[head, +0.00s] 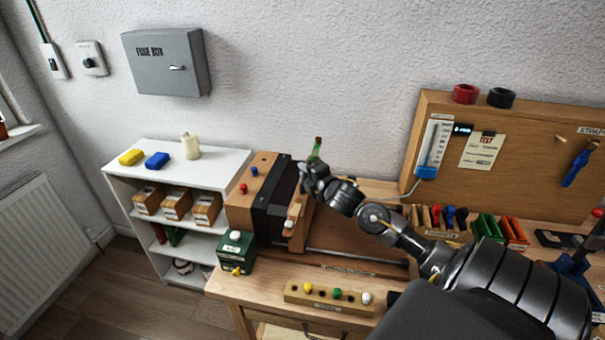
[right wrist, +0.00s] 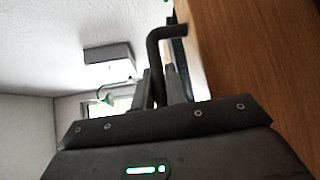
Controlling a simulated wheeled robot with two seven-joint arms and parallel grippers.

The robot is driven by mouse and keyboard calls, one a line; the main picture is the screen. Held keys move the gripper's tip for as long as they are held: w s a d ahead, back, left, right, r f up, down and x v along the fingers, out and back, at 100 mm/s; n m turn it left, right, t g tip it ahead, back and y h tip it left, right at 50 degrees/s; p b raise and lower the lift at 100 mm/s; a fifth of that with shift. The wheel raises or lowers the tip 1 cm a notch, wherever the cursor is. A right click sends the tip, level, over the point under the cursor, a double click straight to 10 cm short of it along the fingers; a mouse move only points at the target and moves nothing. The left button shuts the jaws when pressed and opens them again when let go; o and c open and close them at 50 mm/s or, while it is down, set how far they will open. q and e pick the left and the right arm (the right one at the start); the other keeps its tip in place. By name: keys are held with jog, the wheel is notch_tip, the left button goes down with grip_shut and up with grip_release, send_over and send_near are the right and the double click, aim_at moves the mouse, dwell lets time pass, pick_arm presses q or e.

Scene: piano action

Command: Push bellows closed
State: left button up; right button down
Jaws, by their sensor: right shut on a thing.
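The bellows (head: 272,208) are a black pleated block between a fixed wooden block (head: 240,207) on the left and an upright wooden board (head: 301,230) on the right, on the workbench. Some pleated width still shows between them. My right gripper (head: 310,182) is at the top of the board, reaching in from the right. In the right wrist view its fingers (right wrist: 163,88) are shut on a dark bent handle (right wrist: 160,35) beside a wooden face (right wrist: 245,70). My arm hides part of the board and the base behind it. My left gripper is not in view.
A metal rail (head: 355,262) runs right from the board. A green box (head: 236,255) stands at the front left, and a strip with coloured knobs (head: 325,297) lies in front. A tool panel (head: 515,165) stands behind right. A white shelf (head: 215,165) is left.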

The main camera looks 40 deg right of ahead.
jog(key=c, duration=1.9)
grip_release()
jog(key=o, duration=0.5)
jog(key=shift+w+a, duration=0.15)
jog(key=shift+w, duration=0.05)
jog(key=shift+c, duration=0.2)
jog(key=shift+s, duration=0.1)
jog(key=shift+s, duration=0.2)
jog(key=b+v, duration=0.2)
jog(key=v, duration=0.8)
jog(key=shift+s+b, duration=0.2)
jog(key=shift+b, duration=0.15)
